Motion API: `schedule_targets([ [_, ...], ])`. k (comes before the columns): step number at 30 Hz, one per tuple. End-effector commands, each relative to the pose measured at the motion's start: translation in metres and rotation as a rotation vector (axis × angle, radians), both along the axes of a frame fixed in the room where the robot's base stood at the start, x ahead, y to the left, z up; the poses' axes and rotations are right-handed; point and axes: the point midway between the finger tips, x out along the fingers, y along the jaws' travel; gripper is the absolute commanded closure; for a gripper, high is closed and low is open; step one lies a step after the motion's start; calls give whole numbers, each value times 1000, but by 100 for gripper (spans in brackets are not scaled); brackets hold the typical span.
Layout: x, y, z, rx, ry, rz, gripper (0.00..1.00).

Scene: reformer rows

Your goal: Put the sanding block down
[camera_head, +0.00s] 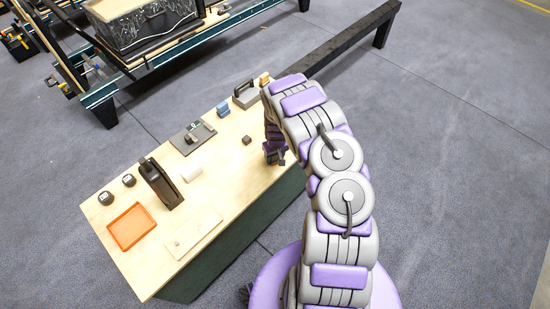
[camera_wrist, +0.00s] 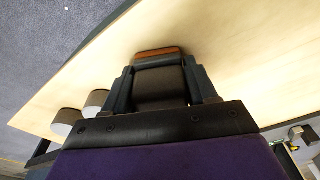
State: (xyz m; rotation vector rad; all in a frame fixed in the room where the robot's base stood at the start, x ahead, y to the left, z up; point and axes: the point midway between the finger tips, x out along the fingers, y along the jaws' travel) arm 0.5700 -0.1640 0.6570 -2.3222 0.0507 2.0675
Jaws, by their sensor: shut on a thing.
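My gripper (camera_head: 275,153) hangs over the right part of the wooden-topped workbench (camera_head: 225,165) in the head view, near its front edge. In the wrist view my gripper (camera_wrist: 162,78) is shut on a dark block with a reddish-brown end face, which I take to be the sanding block (camera_wrist: 160,84). A finger stands on each side of it. The pale bench top (camera_wrist: 240,60) lies beyond the block. I cannot tell whether the block touches it. The held block is hard to make out in the head view.
The bench holds an orange tray (camera_head: 131,227), a pale board (camera_head: 194,232), a black upright item (camera_head: 160,184), a dark plate (camera_head: 193,139), a small brown cube (camera_head: 247,140) and a grey handled item (camera_head: 246,95). Bare wood lies left of my gripper. A dark beam (camera_head: 345,42) stands behind.

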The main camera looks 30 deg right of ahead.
Motion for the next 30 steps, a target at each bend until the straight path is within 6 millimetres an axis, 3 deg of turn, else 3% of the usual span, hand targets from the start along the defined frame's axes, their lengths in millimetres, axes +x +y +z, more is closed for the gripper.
schedule_targets([
  [9, 0, -2, -2, 2, 0, 1, 71],
  [10, 0, -2, -3, 2, -1, 1, 42],
  [18, 0, -2, -2, 2, 0, 1, 17],
  [26, 0, -1, 0, 1, 0, 1, 17],
  [30, -2, -1, 14, 1, 1, 1, 17],
])
